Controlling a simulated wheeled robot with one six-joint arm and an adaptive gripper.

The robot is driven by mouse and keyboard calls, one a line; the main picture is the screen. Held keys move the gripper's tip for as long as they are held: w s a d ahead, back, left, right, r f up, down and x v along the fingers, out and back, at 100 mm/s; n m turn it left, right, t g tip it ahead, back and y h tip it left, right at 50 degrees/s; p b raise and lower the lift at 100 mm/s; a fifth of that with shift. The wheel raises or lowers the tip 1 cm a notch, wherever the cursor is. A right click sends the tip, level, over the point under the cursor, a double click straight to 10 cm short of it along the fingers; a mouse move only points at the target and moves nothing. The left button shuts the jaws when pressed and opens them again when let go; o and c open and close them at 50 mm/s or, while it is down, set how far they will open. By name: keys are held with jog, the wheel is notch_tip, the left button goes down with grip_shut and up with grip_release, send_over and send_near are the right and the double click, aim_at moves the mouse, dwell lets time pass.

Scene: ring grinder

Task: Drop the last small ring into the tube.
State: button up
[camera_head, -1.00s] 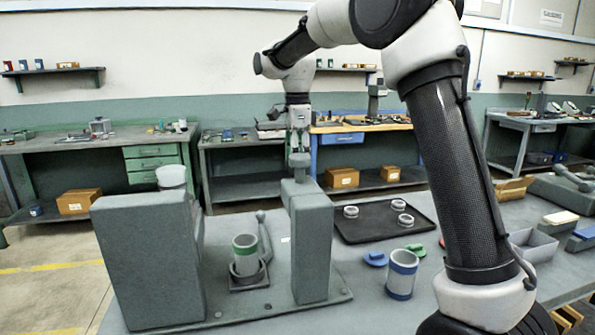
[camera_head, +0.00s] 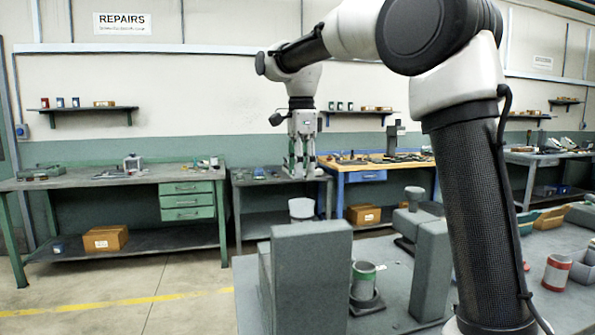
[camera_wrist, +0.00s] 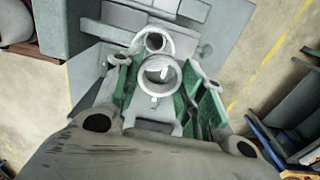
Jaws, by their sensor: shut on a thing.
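My gripper (camera_head: 300,172) points down in the middle of the head view, over a pale round tube (camera_head: 302,208) behind the tall grey block (camera_head: 310,278). A gap shows between the gripper and the tube's rim. In the wrist view my green-padded fingers (camera_wrist: 158,98) are shut on a pale small ring (camera_wrist: 158,76), its opening toward the camera. A green-banded cup (camera_head: 363,282) stands in a dark holder between the grey block and a second grey upright (camera_head: 431,270).
A red-banded cup (camera_head: 557,272) stands on the table at right. My arm hides part of the tabletop. A green workbench (camera_head: 110,180) stands at left, across open floor with a yellow line. The grey block stands close to the table's left end.

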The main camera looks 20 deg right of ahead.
jog(key=shift+s+a+f, duration=0.1)
jog(key=shift+s+f, duration=0.1)
jog(key=shift+f, duration=0.75)
jog(key=shift+s+d+f, duration=0.1)
jog(key=shift+s+f, duration=0.1)
jog(key=shift+f, duration=0.7)
jog(key=shift+s+a+f, duration=0.1)
jog(key=shift+s+f, duration=0.1)
jog(key=shift+f, duration=0.75)
jog(key=o, duration=1.1)
jog(key=shift+o, duration=0.3)
jog(key=o, duration=0.5)
